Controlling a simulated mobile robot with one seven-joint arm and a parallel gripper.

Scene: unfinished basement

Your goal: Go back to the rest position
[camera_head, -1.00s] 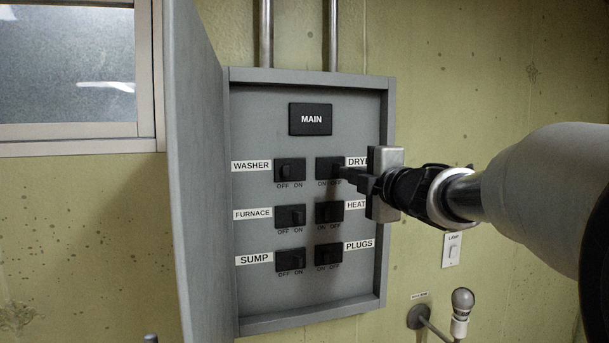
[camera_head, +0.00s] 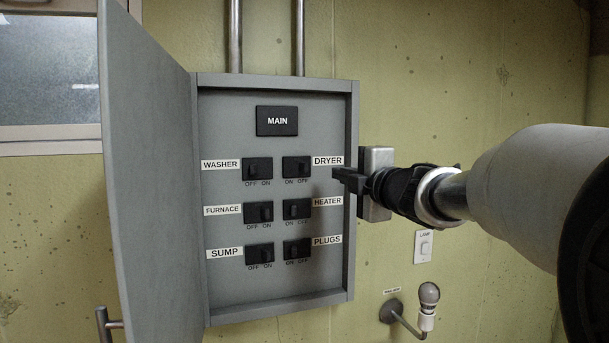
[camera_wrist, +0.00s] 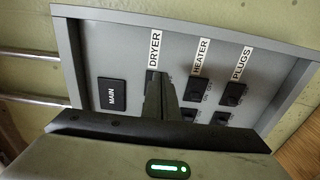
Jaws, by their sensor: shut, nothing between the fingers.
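My gripper (camera_head: 338,174) is shut and empty. In the head view its fingertips are in front of the right part of the open breaker panel (camera_head: 353,230), just right of the DRYER label (camera_head: 328,161). The dryer switch (camera_head: 296,168) is in plain view, apart from the fingers. In the wrist view my gripper (camera_wrist: 158,80) points at the panel (camera_wrist: 72,62), and its fingers partly cover the dryer switch. The HEATER label (camera_wrist: 202,57) and PLUGS label (camera_wrist: 241,60) show to the right there.
The panel door (camera_head: 150,170) stands open on the left. A lamp switch (camera_head: 424,246) and a bulb on a wall bracket (camera_head: 428,294) are at lower right, below my arm. A window (camera_head: 50,70) is at upper left. Two pipes rise above the panel.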

